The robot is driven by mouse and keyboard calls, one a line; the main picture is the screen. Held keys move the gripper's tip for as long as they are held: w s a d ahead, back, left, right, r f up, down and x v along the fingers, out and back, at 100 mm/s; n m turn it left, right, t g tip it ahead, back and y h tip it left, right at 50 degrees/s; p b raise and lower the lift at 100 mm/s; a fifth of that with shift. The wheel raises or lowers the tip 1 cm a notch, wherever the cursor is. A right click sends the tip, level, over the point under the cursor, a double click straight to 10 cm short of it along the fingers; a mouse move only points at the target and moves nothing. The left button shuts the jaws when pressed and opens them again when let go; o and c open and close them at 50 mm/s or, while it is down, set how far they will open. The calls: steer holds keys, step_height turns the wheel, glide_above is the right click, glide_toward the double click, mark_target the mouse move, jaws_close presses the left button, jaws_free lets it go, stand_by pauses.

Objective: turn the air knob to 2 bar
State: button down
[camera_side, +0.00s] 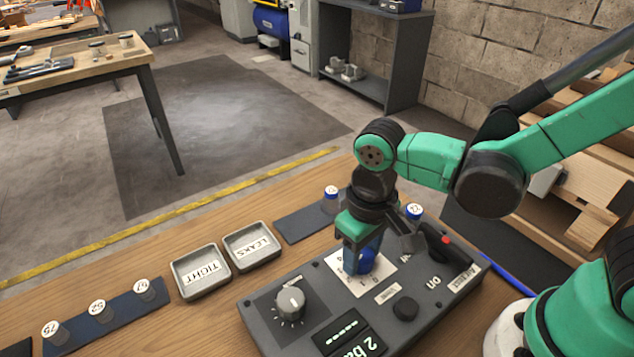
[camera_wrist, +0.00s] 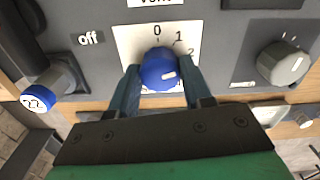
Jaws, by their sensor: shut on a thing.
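The blue air knob (camera_wrist: 158,68) sits on a white dial plate (camera_wrist: 129,41) with 0, 1 and 2 printed around it. My gripper (camera_wrist: 160,76) is shut on the knob, with a blue finger on each side. The white mark on the knob lies on its right side in the wrist view, beyond the 2 when read round from 0; its exact reading is hard to tell. In the side view, my gripper (camera_side: 362,262) comes down over the knob and hides most of it. A green display (camera_side: 364,347) at the lower edge reads "2 ba", with the rest cut off.
A grey knob (camera_side: 290,302) stands at the panel's left, and a black handle with a red button (camera_side: 440,243) at its right. Trays marked TIGHT (camera_side: 201,272) and LEAKS (camera_side: 252,246) lie beyond the panel. A blue-capped vial (camera_wrist: 40,97) stands close to my gripper.

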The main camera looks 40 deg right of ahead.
mark_target(363, 253)
steer(key=shift+c, duration=1.8)
jaws_free()
steer(key=shift+r, duration=2.85)
steer(key=w+d+r+m+t, duration=0.1)
steer(key=w+d+r+t, duration=0.1)
steer(key=d+t, duration=0.5)
steer(key=d+r, duration=0.1)
steer(key=d, duration=0.2)
steer(key=shift+w+d+r, duration=0.15)
steer(key=shift+w+d, duration=0.1)
steer(key=shift+d, duration=0.05)
